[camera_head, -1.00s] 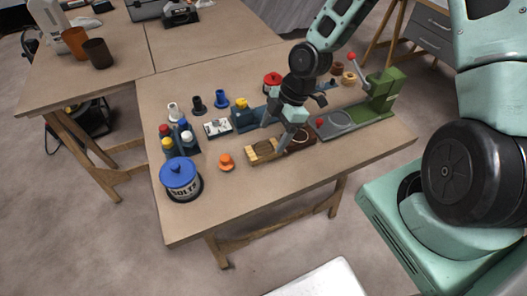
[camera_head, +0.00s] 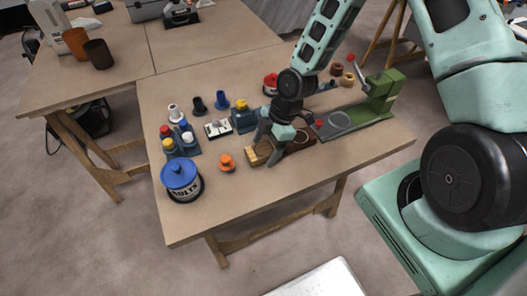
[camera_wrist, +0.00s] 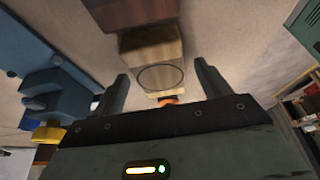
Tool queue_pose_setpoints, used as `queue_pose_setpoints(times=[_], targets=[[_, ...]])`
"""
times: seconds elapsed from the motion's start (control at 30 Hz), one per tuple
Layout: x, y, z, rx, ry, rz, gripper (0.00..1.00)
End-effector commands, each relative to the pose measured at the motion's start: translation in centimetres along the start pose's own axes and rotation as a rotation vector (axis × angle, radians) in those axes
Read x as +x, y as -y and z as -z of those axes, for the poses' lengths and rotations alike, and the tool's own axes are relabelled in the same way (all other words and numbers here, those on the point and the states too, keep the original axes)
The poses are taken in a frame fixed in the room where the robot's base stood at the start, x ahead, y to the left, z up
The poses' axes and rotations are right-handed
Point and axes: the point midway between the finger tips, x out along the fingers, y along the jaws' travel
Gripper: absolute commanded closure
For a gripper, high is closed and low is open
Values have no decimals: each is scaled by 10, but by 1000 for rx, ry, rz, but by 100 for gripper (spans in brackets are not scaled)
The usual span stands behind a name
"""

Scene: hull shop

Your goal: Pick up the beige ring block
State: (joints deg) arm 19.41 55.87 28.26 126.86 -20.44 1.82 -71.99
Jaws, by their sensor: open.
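The beige ring block (camera_head: 254,157) lies at the left end of a dark brown wooden piece (camera_head: 301,141) near the table's front edge. In the wrist view the beige block (camera_wrist: 153,47) shows light wood grain and a dark circle on its near face. My gripper (camera_head: 264,151) is over the block, fingers pointing down, one on each side in the head view. In the wrist view my gripper (camera_wrist: 161,77) is open and empty, with the block between and beyond the fingertips. The fingers partly hide the block in the head view; I cannot tell whether they touch it.
An orange knob (camera_head: 227,162) stands just left of the block. A blue block with a yellow knob (camera_head: 243,117) is behind it. A blue-lidded bolts jar (camera_head: 181,180) is at the left front, and a green press (camera_head: 380,92) at the right. The front table strip is clear.

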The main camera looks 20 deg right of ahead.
Motion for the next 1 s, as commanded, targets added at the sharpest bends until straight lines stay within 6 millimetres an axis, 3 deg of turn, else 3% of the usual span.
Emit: queue_pose_setpoints(times=[0.57, 0.77, 1.0], targets=[[4, 0, -2, 0, 0, 0, 24], [4, 0, -2, 0, 0, 0, 74], [4, 0, -2, 0, 0, 0, 74]])
